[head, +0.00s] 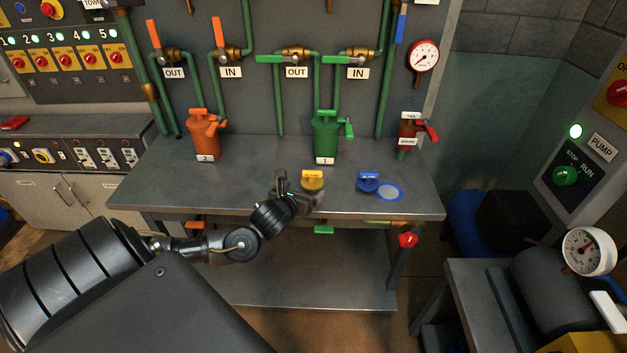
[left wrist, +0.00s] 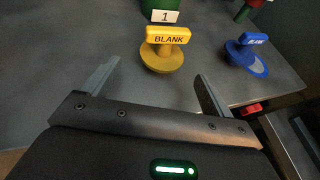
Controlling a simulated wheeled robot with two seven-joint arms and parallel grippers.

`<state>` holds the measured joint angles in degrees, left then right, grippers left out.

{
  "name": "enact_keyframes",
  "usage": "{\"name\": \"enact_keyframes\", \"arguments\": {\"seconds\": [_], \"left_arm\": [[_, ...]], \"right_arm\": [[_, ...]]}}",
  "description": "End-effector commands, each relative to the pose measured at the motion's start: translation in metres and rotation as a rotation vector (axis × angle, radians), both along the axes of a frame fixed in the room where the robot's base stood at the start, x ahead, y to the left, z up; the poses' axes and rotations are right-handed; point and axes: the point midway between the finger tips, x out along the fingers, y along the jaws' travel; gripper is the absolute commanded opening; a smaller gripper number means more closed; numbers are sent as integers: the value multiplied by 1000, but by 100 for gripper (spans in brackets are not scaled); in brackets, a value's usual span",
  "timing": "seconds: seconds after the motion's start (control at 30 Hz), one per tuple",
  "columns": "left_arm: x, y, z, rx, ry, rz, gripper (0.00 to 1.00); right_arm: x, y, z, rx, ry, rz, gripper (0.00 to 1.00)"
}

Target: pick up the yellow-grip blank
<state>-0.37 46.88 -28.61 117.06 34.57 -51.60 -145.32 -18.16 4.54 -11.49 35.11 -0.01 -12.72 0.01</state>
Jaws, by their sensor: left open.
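The yellow-grip blank (head: 312,180) stands upright near the front edge of the grey metal bench. In the left wrist view the yellow-grip blank (left wrist: 166,48) shows its bar grip marked BLANK on a round base. My left gripper (head: 299,188) is at the bench's front edge, close by the blank. In the left wrist view its two fingers (left wrist: 155,85) are spread apart and empty, with the blank ahead of them, roughly centred and just beyond the tips. My right gripper is not in view.
A green canister (head: 325,137) marked 1 stands behind the yellow blank. An orange canister (head: 204,136) stands back left. A red valve (head: 408,240) is below the bench's right front.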

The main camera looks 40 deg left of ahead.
Motion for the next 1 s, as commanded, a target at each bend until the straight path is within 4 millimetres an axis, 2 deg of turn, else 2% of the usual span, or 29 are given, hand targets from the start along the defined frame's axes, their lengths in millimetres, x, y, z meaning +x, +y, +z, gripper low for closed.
{"name": "enact_keyframes", "arguments": {"seconds": [0.13,0.3,0.4,0.7,1.0], "left_arm": [[16,5,-7,-1,1,0,86],[21,5,-9,-3,0,-2,86],[26,5,-9,-2,0,-2,86],[64,16,-22,-3,-1,-2,86],[69,18,-25,-2,0,-4,86]], "right_arm": [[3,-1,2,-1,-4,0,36],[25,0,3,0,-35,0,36],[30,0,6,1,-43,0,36],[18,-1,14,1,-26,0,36],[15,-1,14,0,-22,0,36]]}}
